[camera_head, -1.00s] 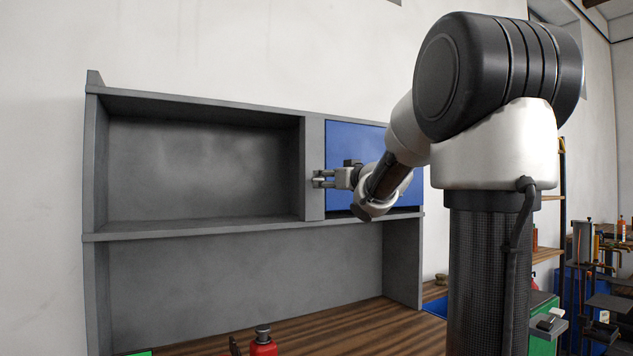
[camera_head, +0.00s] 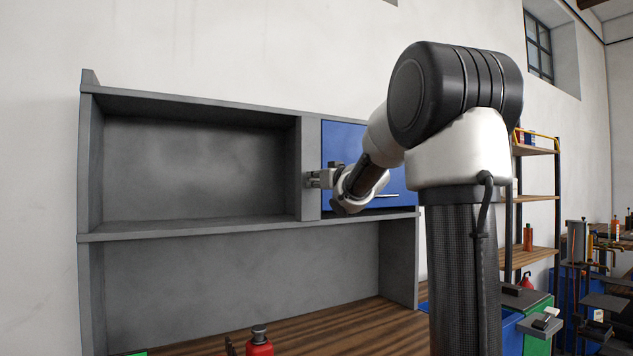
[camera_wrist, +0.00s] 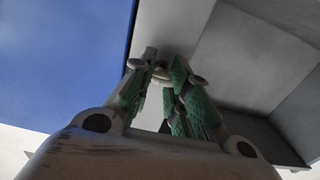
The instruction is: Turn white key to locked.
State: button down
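My gripper (camera_head: 316,179) is at the grey upright post (camera_head: 308,150) between the open shelf and the blue door (camera_head: 345,141). In the wrist view its two fingers with green pads (camera_wrist: 163,70) reach toward the grey surface beside the blue panel, with a gap between them. A small pale piece (camera_wrist: 161,75) shows between the fingertips. It may be the white key, but it is too small to be sure. I cannot tell whether the fingers press on it. The key is not clearly visible in the head view, and its turn position cannot be read.
The blue door has a light bar handle (camera_head: 379,195) low on its front. The open grey shelf (camera_head: 190,223) to the left is empty. A red bottle (camera_head: 259,347) stands on the wooden bench (camera_head: 330,325). A shelving rack (camera_head: 535,197) stands to the right.

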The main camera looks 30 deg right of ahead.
jog(key=shift+n, duration=0.3)
jog(key=n, duration=0.3)
jog(key=shift+f+n, duration=0.1)
jog(key=shift+n, duration=0.3)
jog(key=shift+f+n, duration=0.1)
jog(key=shift+n, duration=6.6)
